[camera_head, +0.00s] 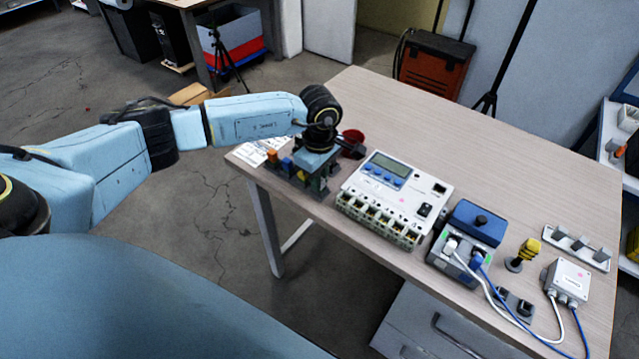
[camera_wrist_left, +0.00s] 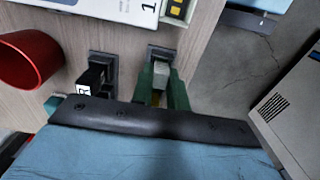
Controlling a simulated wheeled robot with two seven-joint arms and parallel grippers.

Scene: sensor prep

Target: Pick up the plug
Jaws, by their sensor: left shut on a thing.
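A small rack of plugs (camera_head: 284,166) stands at the table's left end. My left gripper (camera_head: 318,184) points down over its right side. In the left wrist view its two green fingers (camera_wrist_left: 161,88) are shut on a grey-green plug (camera_wrist_left: 160,72), one finger on each side. The plug appears upright at a dark square socket (camera_wrist_left: 161,52); whether it is clear of the socket I cannot tell. A black plug with a white label (camera_wrist_left: 95,78) stands beside it. In the head view my gripper largely hides the held plug. My right gripper is not in view.
A red cup (camera_head: 353,138) stands behind the gripper; it also shows in the left wrist view (camera_wrist_left: 28,60). A white meter box (camera_head: 395,195) is close on the right. Further right are a blue-topped box (camera_head: 475,224) with cables and a yellow-topped knob (camera_head: 527,250). The table's back is clear.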

